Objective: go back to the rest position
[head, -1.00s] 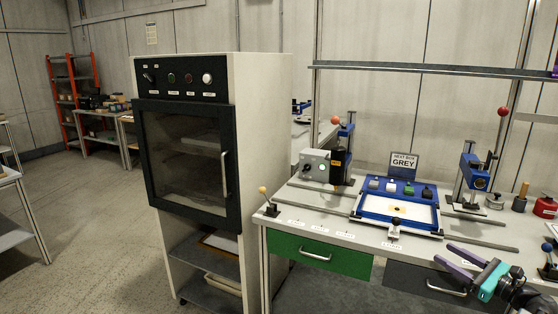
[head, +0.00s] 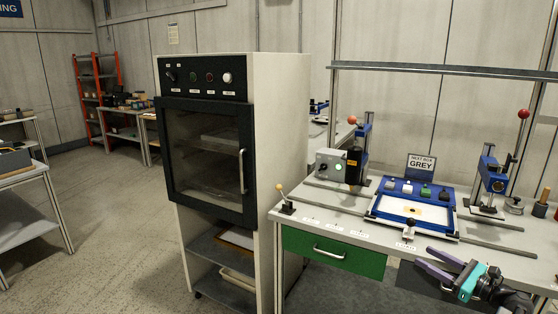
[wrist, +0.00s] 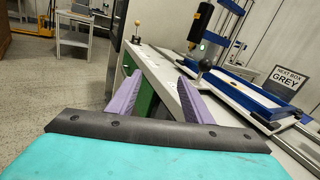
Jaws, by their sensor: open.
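My gripper (head: 438,268) has purple fingers and a teal body. In the head view it is at the lower right, in front of the bench's front edge. Its fingers are apart and nothing is between them. In the wrist view my gripper (wrist: 153,98) shows with both fingers spread, the bench edge and green drawer beyond them.
The workbench (head: 335,211) carries a blue tray fixture (head: 377,214), a sign reading GREY (head: 420,168) and lever presses (head: 490,180). A green drawer (head: 350,258) is shut below. A cabinet oven (head: 205,160) stands left of the bench. The floor (head: 110,220) further left is clear.

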